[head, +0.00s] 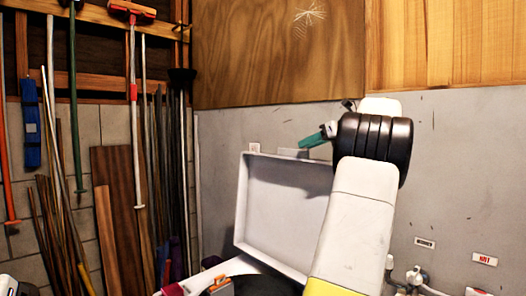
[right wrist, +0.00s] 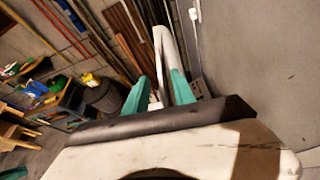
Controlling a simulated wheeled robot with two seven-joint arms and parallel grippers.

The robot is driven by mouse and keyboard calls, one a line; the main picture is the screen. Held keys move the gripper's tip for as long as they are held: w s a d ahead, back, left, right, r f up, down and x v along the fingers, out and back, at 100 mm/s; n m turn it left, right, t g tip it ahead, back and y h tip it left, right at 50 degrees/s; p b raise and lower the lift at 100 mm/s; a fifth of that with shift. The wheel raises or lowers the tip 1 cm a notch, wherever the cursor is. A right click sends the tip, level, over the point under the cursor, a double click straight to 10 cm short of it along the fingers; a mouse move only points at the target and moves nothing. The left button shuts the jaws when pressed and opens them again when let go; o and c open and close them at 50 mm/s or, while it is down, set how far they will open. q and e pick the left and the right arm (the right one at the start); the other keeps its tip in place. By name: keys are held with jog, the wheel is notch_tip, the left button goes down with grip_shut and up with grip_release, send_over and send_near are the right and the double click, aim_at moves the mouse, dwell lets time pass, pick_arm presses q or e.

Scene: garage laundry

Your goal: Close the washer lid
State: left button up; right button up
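The washer lid (head: 285,205) is a white, shallow panel standing raised in the head view, close to the grey wall. The washer's white top (head: 240,266) shows below it, partly cut off by the frame. My right gripper (head: 316,138) is near the lid's upper right edge, with its teal fingers pointing left. My right forearm hides the lid's right side. In the right wrist view, the teal fingers (right wrist: 161,82) are apart. A white strip, perhaps the lid's edge, shows between and beyond them; contact cannot be told. My left gripper is not clearly seen.
Long-handled tools and boards (head: 125,200) lean on the left wall. A wooden cabinet (head: 280,50) hangs above the lid. Pipes and a valve (head: 415,277) are at lower right. The right wrist view shows a dark bin (right wrist: 103,97) and shelves on the left.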

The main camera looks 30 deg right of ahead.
aim_at(293, 150)
jog(key=x, duration=0.7)
jog(key=shift+w+a, duration=0.1)
jog(key=shift+w, duration=0.15)
grip_shut()
dwell(1.1)
